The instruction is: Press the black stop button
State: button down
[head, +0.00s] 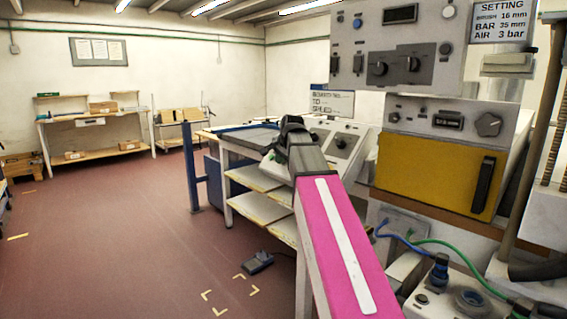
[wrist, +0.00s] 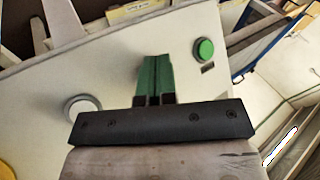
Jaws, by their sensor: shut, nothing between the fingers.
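My gripper (wrist: 156,62) is shut and empty. Its green fingers are together and point at a pale panel face (wrist: 110,85) in the wrist view. On that panel a green button (wrist: 204,50) is right of the fingers, and a white button (wrist: 82,106) with a grey rim is left of them. I cannot make out a black stop button in the wrist view; the fingers and the dark gripper body cover part of the panel. In the head view my gripper (head: 290,124) is at the left side of a sloped control box (head: 345,146) with dark controls. I cannot tell whether the fingertips touch it.
A grey panel with dark knobs (head: 400,60) and a yellow-fronted unit (head: 430,170) stand at the right. A blue post (head: 191,170) stands left of the workbench. A foot pedal (head: 257,262) lies on the floor. The red floor at left is clear.

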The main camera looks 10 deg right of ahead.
jog(key=shift+s+a+r, duration=0.25)
jog(key=shift+a+r, duration=0.2)
jog(key=shift+r, duration=0.1)
jog(key=a+r, duration=0.1)
jog(key=s+a+r, duration=0.1)
jog(key=a+r, duration=0.1)
jog(key=shift+s+r, duration=0.25)
jog(key=shift+s, duration=0.15)
dwell(0.7)
